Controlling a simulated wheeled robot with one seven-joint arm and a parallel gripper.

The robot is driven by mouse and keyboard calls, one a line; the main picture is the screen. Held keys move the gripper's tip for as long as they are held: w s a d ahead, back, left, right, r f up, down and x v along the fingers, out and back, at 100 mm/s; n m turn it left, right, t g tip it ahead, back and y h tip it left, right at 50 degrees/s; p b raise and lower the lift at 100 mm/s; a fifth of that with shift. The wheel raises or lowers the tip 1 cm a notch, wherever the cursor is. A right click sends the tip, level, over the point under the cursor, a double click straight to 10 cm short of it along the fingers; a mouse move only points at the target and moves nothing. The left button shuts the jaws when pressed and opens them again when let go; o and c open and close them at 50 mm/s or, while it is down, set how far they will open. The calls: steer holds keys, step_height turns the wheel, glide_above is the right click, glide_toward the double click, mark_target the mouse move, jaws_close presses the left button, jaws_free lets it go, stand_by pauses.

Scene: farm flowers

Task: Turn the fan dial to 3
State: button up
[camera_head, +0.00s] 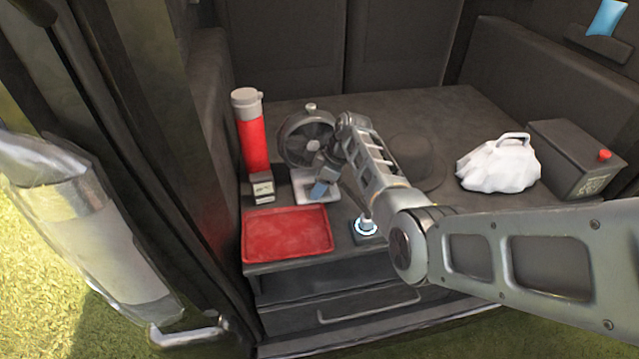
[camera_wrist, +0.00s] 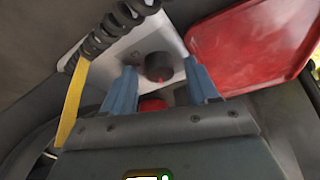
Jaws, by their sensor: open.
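The fan (camera_head: 308,138) stands at the back left of the platform, with a round dark cage and a pale base (camera_head: 301,181). In the wrist view the base (camera_wrist: 180,50) carries a dark round dial (camera_wrist: 159,66) with a small red mark on its lower side. No numbers are readable. My gripper (camera_head: 320,188) is over the base, and my arm hides part of the fan. In the wrist view the two blue fingers of my gripper (camera_wrist: 162,84) are open, with the dial just beyond and between their tips. I cannot tell whether they touch it.
A red flask (camera_head: 252,135) and a small labelled box (camera_head: 262,189) stand left of the fan. A red tray (camera_head: 287,233) lies in front. A dark hat (camera_head: 415,160), a white bag (camera_head: 498,165) and a dark box (camera_head: 575,160) are to the right.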

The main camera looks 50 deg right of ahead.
steer(key=shift+c, duration=0.4)
steer(key=c, duration=0.9)
